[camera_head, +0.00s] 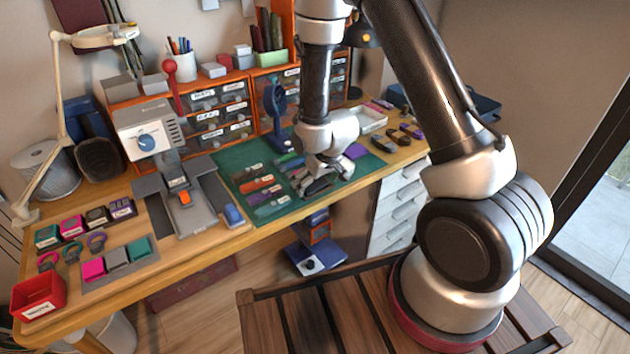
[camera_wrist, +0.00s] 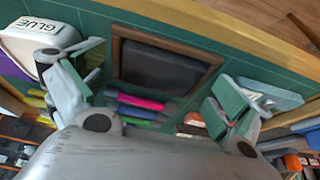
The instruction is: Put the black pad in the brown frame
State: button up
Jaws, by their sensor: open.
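In the wrist view the black pad (camera_wrist: 160,66) lies within the outline of the brown frame (camera_wrist: 166,36), on the green mat. Whether it sits flat all the way down I cannot tell. My gripper (camera_wrist: 153,92) is open, with one finger to each side of the frame and nothing between them. In the head view my gripper (camera_head: 322,182) is low over the green mat (camera_head: 232,158) and largely hides the pad and frame.
A white glue bottle (camera_wrist: 38,45) is by my left finger and a pale teal block (camera_wrist: 270,92) by my right. Several coloured markers (camera_wrist: 135,102) lie close to the frame. A grey press (camera_head: 150,130) stands left of the mat, a blue stand (camera_head: 277,105) behind it.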

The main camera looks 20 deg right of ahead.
jog(key=s+d+r+m, duration=0.1)
jog(key=s+d+r, duration=0.4)
jog(key=s+r, duration=0.3)
jog(key=s+d+r+m+h, duration=0.1)
jog(key=s+d+r, duration=0.4)
jog(key=s+r, duration=0.4)
jog(key=s+d+r+m, duration=0.1)
jog(key=s+d+r, duration=0.4)
jog(key=r, duration=1.3)
jog(key=s, duration=0.4)
jog(key=shift+s+r+m, duration=0.2)
jog(key=shift+m, duration=0.1)
